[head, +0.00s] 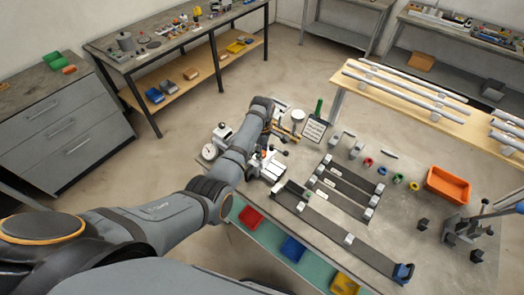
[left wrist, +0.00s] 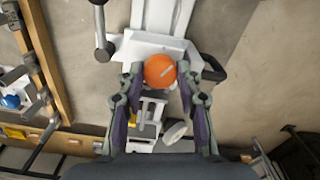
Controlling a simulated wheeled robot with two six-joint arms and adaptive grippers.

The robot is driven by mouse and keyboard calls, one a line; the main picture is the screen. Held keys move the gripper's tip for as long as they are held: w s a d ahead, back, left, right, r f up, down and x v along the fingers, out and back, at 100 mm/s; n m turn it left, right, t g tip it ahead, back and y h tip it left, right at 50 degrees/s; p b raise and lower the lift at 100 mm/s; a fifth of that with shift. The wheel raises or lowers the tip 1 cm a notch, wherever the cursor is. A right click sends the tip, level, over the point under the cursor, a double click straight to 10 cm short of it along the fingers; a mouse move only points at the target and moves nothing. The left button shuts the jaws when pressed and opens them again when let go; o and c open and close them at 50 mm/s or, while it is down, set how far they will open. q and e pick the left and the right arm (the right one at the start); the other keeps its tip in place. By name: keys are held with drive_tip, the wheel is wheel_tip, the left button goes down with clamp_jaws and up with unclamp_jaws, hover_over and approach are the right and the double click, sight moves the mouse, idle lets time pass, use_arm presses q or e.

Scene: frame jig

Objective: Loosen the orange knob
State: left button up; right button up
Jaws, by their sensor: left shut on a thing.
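The orange knob (left wrist: 160,71) is round and shows in the middle of the left wrist view, with a pale mark on its face. It sits at a white machine part (left wrist: 150,45). My left gripper (left wrist: 161,78) has one finger on each side of the knob and is shut on it. In the head view my left arm reaches from the lower left to the devices at the workbench's far left end. The knob cannot be made out clearly there. My right gripper is not in view.
The workbench (head: 325,235) carries dark rails with grey blocks, several coloured rings, an orange bin (head: 448,185) and a round dial gauge (head: 209,152). A ball-ended lever (left wrist: 101,30) stands left of the knob in the wrist view. Floor shows beyond the bench.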

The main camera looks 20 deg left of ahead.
use_arm(q)
drive_tip(key=n, duration=0.5)
drive_tip(key=shift+n, duration=0.3)
idle(0.4)
drive_tip(key=o, duration=1.2)
drive_tip(key=shift+c, duration=0.2)
drive_tip(key=shift+r, duration=0.25)
wheel_tip(320, 180, up, 12)
drive_tip(key=shift+f, duration=0.2)
